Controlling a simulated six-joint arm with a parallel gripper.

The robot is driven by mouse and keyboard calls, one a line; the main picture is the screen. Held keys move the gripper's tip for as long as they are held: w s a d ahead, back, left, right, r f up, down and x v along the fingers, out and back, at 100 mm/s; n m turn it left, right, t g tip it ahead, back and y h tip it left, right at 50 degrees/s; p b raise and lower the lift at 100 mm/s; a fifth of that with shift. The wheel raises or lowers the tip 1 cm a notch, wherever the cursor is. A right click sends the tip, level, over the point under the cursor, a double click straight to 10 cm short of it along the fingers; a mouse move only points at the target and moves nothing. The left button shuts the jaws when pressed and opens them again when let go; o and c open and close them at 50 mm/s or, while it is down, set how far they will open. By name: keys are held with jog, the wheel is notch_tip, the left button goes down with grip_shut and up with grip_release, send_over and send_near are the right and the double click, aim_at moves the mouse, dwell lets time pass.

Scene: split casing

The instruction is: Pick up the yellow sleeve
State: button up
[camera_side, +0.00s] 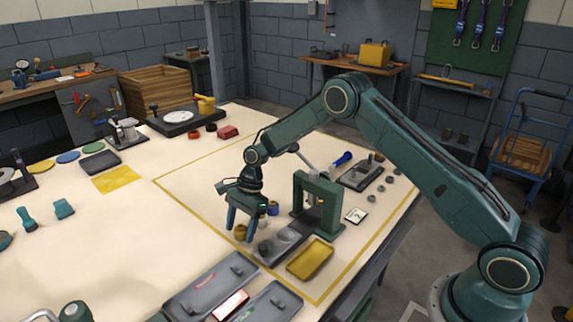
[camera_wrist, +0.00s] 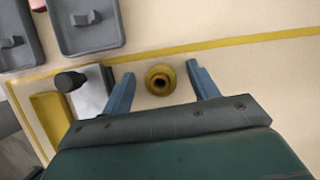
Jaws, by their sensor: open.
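The yellow sleeve (camera_side: 240,232) stands upright on the pale table, inside the yellow outline. In the wrist view it shows from above as a yellow ring (camera_wrist: 151,80) with a dark bore. My gripper (camera_side: 240,234) points down over it with blue fingers apart. In the wrist view the open gripper (camera_wrist: 160,71) has one finger on each side of the sleeve, with a visible gap on both sides. Nothing is held. How far the fingertips are above the table is hard to tell.
A dark grey plate (camera_side: 283,243) and a yellow tray (camera_side: 310,260) lie right of the sleeve. A green press frame (camera_side: 318,205) stands behind them. Grey trays (camera_side: 210,285) lie at the front. The table left of my gripper is mostly clear.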

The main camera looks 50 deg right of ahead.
aim_at(241, 226)
dwell(0.4)
jog(key=c, duration=1.2)
jog(key=shift+r, duration=0.2)
notch_tip(241, 226, up, 20)
jog(key=shift+f, duration=0.15)
jog(key=shift+f, duration=0.1)
